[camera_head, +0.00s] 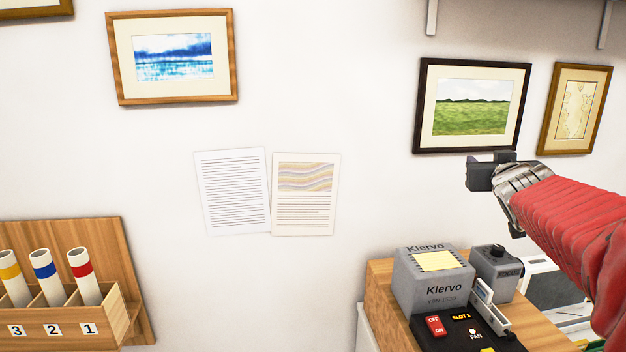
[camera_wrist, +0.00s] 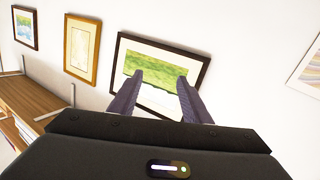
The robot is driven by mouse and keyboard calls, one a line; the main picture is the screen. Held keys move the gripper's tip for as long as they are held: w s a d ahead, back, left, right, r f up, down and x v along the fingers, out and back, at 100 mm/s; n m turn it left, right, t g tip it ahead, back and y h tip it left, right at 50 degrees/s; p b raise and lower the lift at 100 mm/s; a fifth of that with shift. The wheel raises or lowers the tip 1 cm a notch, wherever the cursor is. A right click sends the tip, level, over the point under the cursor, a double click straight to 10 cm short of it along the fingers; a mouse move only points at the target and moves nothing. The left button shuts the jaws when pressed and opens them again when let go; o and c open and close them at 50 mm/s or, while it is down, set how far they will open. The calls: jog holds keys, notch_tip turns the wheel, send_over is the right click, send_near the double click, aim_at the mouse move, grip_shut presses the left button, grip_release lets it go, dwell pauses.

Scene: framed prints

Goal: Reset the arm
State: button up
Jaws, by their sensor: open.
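My gripper (camera_head: 478,174) is at the end of my red-sleeved arm, at the right in the head view. It is raised in front of the wall, just below the dark-framed green field picture (camera_head: 472,105). In the wrist view my gripper (camera_wrist: 160,88) has its two fingers apart with nothing between them. The same field picture (camera_wrist: 163,72) shows behind the fingers, rotated in that view. I cannot tell how far the fingertips are from the wall.
A grey Klervo device (camera_head: 434,282) stands on a wooden surface (camera_head: 380,272) below my arm. A wooden rack (camera_head: 122,312) holds tubes at lower left. Two printed sheets (camera_head: 232,190) hang mid-wall. A gold-framed picture (camera_head: 575,108) hangs at right. The wall's lower middle is clear.

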jog(key=s+a+f+g+y, duration=0.1)
jog(key=s+a+f+g, duration=0.2)
jog(key=s+a+f, duration=0.4)
jog(key=s+a+f+n+g+y, duration=0.1)
jog(key=s+a+f+g+y, duration=0.1)
jog(key=s+a+f+g, duration=0.2)
jog(key=s+a+f+n+g+y, duration=0.1)
jog(key=s+a+f, duration=1)
jog(key=s, duration=1.3)
notch_tip(320, 180, down, 5)
jog(key=g+y, duration=0.1)
jog(key=g, duration=0.1)
jog(key=shift+g, duration=0.3)
jog(key=shift+o, duration=0.2)
jog(key=shift+r, duration=0.1)
